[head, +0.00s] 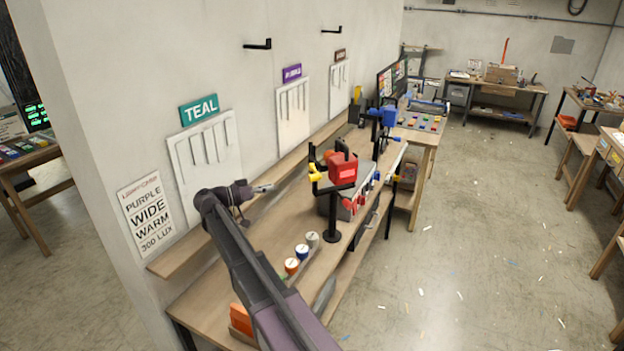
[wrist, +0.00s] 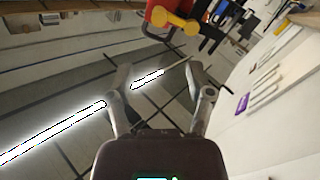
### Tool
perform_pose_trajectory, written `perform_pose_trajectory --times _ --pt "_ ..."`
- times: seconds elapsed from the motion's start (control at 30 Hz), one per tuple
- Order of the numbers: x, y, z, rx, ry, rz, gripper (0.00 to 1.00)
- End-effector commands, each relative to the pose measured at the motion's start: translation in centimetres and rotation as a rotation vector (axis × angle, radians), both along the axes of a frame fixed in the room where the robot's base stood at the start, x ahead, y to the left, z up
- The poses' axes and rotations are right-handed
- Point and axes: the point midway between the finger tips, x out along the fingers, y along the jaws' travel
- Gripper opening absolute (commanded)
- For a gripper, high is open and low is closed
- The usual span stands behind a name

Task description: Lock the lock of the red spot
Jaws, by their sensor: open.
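The red spot (head: 342,167) sits in a dark yoke on a black stand above the workbench, near the middle of the head view. Yellow knob-like parts (head: 314,173) show at its left side; I cannot tell which is its lock or how it is set. In the wrist view, part of the red spot (wrist: 158,14) and a yellow dumbbell-shaped knob (wrist: 174,21) show at the top, beyond my fingers. My gripper (head: 264,187) is to the left of the red spot, apart from it. Its fingers (wrist: 160,80) are open with nothing between them.
A blue spot (head: 386,115) on another stand is farther back. Small labelled cans (head: 302,251) and a grey case (head: 330,205) stand on the bench (head: 265,232). The wall holds a TEAL sign (head: 199,110) above a white relief panel (head: 205,150). A wooden ledge runs along the wall.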

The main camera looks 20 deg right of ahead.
Motion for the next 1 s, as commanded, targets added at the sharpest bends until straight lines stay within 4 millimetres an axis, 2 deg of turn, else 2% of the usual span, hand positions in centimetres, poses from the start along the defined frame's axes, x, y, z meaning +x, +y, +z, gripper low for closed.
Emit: perform_pose_trajectory --times 0.27,0.8,1.0 --pt "-0.1 -2.2 0.0 0.0 0.0 -0.002 0.68" --pt "-0.4 -10.3 0.0 0.0 0.0 -0.004 0.68" --pt "-0.4 -12.6 0.0 0.0 0.0 -0.004 0.68"
